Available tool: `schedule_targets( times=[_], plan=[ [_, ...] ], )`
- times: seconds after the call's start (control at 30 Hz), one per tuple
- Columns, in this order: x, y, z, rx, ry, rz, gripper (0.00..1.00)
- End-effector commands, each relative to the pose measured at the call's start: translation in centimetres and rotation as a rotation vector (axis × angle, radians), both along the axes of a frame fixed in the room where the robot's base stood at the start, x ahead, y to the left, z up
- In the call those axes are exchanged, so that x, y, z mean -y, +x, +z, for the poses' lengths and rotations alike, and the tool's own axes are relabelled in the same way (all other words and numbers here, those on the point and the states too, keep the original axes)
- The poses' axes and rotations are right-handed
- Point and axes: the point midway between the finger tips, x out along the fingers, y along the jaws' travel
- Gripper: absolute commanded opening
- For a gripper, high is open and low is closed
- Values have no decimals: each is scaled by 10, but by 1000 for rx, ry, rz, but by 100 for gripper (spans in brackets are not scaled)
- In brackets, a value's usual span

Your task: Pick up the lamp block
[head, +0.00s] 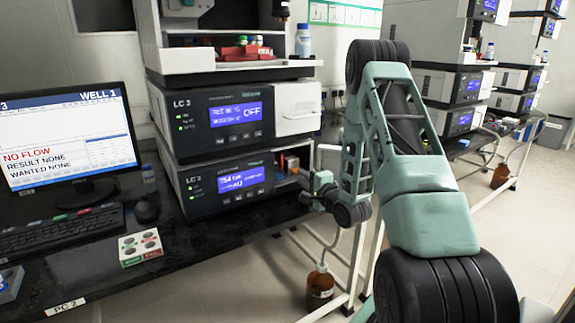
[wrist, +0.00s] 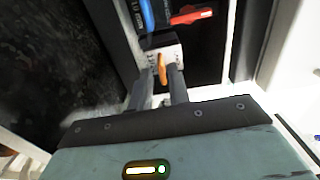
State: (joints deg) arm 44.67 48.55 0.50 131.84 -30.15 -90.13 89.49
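A pale block with dark markings and an orange upright piece on its near face, perhaps the lamp block (wrist: 172,52), shows beyond my fingertips in the wrist view. My gripper (wrist: 162,82) has its two grey fingers apart, with the orange piece between or just beyond their tips. I cannot tell whether either finger touches it. In the head view my gripper (head: 318,188) is at the right side of the lower LC 3 unit (head: 225,187), by its open bay (head: 288,160). The block is not clearly made out there.
In the wrist view, a blue piece (wrist: 146,14) and a red piece (wrist: 192,15) lie beyond the block, with dark walls close by. In the head view, a brown bottle (head: 320,288) stands below my gripper. A monitor (head: 65,135) and keyboard (head: 60,230) are at left.

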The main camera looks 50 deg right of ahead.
Motion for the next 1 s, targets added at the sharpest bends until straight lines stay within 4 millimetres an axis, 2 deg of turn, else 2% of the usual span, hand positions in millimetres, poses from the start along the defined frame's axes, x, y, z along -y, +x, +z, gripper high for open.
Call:
schedule_targets(
  times=[0.1, 0.3, 0.53, 0.57, 0.6, 0.63, 1.0],
  plan=[
    [3, 20, 1, 3, -2, 3, 18],
    [9, 38, 0, 1, 0, 1, 18],
    [9, 39, 0, 0, 1, 0, 18],
    [9, 39, 0, 0, 0, 0, 13],
    [9, 39, 0, 0, 0, 0, 2],
    [9, 39, 0, 0, 0, 0, 0],
    [9, 39, 2, 2, 0, 0, 0]
  ],
)
